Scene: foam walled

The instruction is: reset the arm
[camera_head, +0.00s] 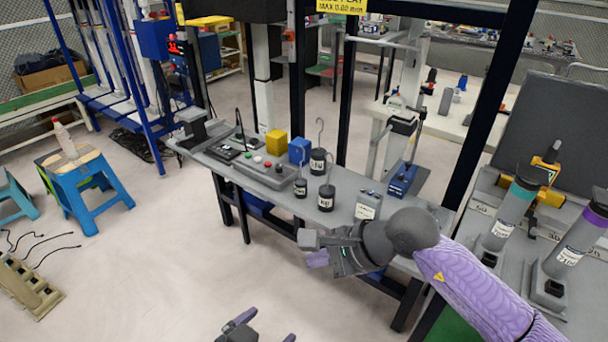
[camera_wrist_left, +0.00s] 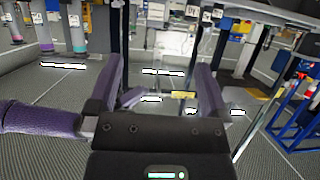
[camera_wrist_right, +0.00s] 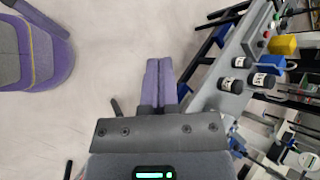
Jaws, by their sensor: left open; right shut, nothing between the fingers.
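My right arm, in a purple sleeve, comes in from the lower right of the head view and reaches across the front of the grey bench (camera_head: 230,150). My right gripper (camera_head: 312,252) is near the bench's front edge. In the right wrist view its two purple fingers (camera_wrist_right: 159,68) are pressed together with nothing between them. My left gripper (camera_head: 266,325) is low at the bottom edge of the head view, over the floor, mostly cut off. In the left wrist view its purple fingers (camera_wrist_left: 162,85) stand wide apart and hold nothing.
The bench carries black hooked weights (camera_head: 326,196), a yellow block (camera_head: 276,142), a blue block (camera_head: 299,150) and a grey button panel (camera_head: 262,171). A blue stool (camera_head: 87,185) stands at the left. Black uprights rise near my right arm. The floor at centre left is clear.

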